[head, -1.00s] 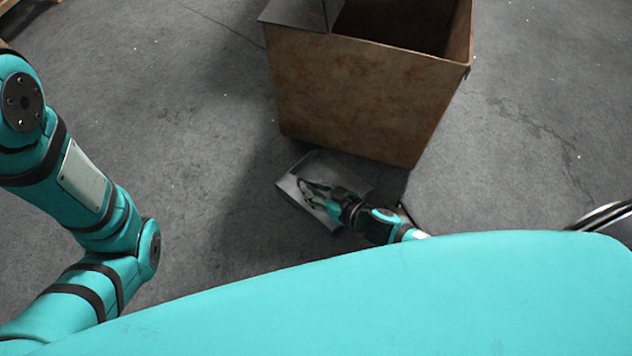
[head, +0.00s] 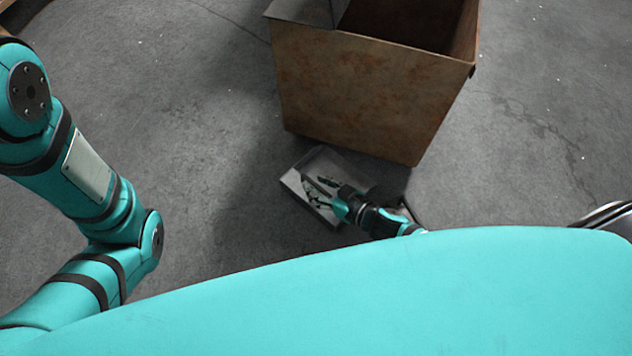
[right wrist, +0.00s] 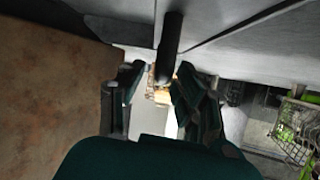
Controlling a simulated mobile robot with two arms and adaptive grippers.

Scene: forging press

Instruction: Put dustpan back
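The grey metal dustpan (head: 294,181) lies on the floor in front of the rusty bin in the head view. My right gripper (head: 314,188) is over the dustpan, its fingers spread. In the right wrist view a dark rod-like handle (right wrist: 170,45) reaches down between the two fingers of my right gripper (right wrist: 158,78). A gap shows on the left of the handle, and the right finger is close to it; I cannot tell whether they touch. My left arm comes in at the left of the head view, but its gripper is out of sight.
A large rusty open bin (head: 375,95) stands right behind the dustpan. My turquoise base hides the near floor. The concrete floor (head: 200,110) left of the bin is clear. A wire basket (right wrist: 295,130) shows at the right of the wrist view.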

